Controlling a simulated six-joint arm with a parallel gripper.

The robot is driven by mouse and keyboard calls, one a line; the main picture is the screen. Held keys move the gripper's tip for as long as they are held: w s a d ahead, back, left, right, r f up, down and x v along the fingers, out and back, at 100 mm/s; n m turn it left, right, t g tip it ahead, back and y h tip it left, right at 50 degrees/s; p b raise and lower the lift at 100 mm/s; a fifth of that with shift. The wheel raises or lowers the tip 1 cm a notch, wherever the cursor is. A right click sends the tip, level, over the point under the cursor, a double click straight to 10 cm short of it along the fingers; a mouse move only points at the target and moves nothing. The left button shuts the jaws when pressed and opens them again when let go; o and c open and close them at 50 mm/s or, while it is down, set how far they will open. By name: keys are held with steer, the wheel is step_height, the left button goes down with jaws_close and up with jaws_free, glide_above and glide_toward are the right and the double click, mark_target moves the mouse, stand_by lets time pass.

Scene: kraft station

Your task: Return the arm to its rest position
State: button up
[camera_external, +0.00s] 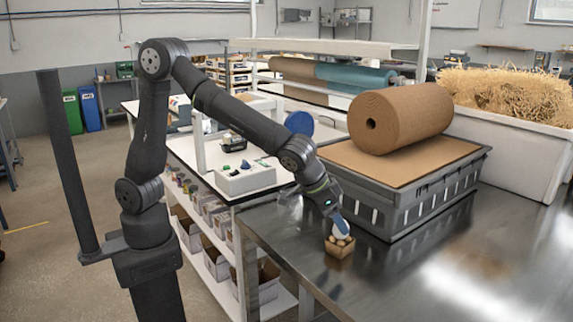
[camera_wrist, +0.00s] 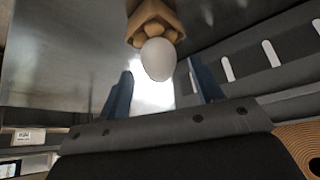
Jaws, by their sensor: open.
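My gripper (camera_external: 341,225) is low over the steel table, just above a small brown carton (camera_external: 340,248). In the wrist view my gripper (camera_wrist: 163,85) shows two blue fingers, spread apart. A white egg (camera_wrist: 158,59) sits at the edge of the carton (camera_wrist: 153,20), just beyond the fingertips. Other brown rounded shapes show in the carton beside it; whether they are eggs or carton parts I cannot tell. In the external view the white egg is partly hidden by the fingers. Whether the fingers touch the egg is not clear.
A grey crate (camera_external: 405,212) with a cardboard top stands right of the gripper, holding a brown paper roll (camera_external: 400,118). A white bin of straw (camera_external: 508,140) is behind it. A white control box (camera_external: 245,177) sits at left. The table's front right (camera_external: 450,280) is clear.

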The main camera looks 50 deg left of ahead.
steer(key=x, duration=0.3)
steer(key=shift+f, duration=0.1)
steer(key=shift+w+d+r, duration=0.1)
steer(key=shift+d+r, duration=0.05)
steer(key=shift+r, duration=1.3)
steer(key=shift+f, duration=0.1)
